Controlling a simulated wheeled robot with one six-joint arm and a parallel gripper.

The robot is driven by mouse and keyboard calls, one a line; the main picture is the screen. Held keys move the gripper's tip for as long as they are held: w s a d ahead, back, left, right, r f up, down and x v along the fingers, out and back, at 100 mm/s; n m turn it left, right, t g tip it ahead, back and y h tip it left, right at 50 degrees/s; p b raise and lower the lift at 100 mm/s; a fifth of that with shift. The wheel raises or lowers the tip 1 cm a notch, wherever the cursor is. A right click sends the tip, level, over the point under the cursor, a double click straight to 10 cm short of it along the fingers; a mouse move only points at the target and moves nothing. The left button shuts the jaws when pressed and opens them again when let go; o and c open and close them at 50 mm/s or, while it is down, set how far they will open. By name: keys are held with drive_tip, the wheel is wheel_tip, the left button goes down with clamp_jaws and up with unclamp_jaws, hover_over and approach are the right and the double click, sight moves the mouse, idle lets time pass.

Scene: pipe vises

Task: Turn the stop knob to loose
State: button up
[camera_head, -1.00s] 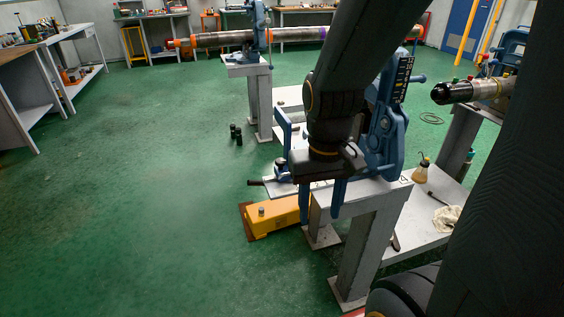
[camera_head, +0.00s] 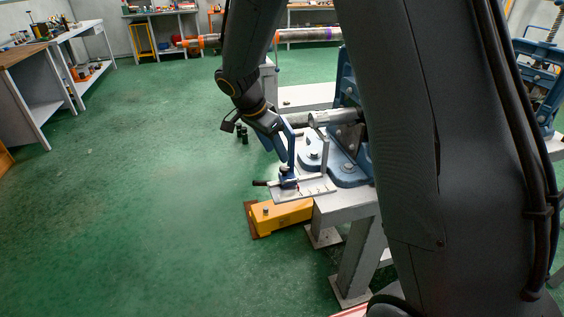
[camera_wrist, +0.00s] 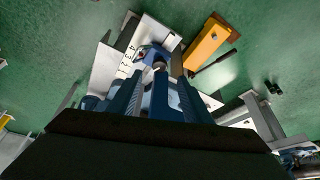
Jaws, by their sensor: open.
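The stop is a small blue block (camera_head: 287,182) on a pale plate at the left end of the near vise bench. In the wrist view its round grey knob (camera_wrist: 159,66) shows on the blue block, between and just beyond my fingertips. A dark rod handle (camera_head: 260,183) sticks out to its left. My gripper (camera_head: 284,160) is open, its two blue fingers pointing down over the stop; it also shows in the wrist view (camera_wrist: 160,78). Whether the fingers touch the knob, I cannot tell. The plate's scale (camera_wrist: 126,60) carries printed digits.
A grey pipe (camera_head: 322,118) sits in the blue vise (camera_head: 347,150) just right of my gripper. A yellow box (camera_head: 283,216) lies on the floor below the plate. Small black cylinders (camera_head: 242,134) stand on the floor. Open green floor lies to the left.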

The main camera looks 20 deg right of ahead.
sight(284, 168)
drive_tip(key=p+x, duration=0.1)
drive_tip(key=x, duration=0.6)
drive_tip(key=shift+f, duration=0.2)
drive_tip(key=shift+c, duration=0.4)
drive_tip(key=c, duration=1)
drive_tip(key=shift+d+f+n+t+b, duration=0.15)
drive_tip(key=shift+n+t+b, duration=0.25)
drive_tip(key=shift+n+b, duration=0.65)
drive_tip(key=shift+s+n+t+y+b, duration=0.15)
drive_tip(key=shift+n+t+y+b, duration=0.3)
drive_tip(key=shift+n+b, duration=0.65)
drive_tip(key=o, duration=1.1)
drive_tip(key=shift+r, duration=0.25)
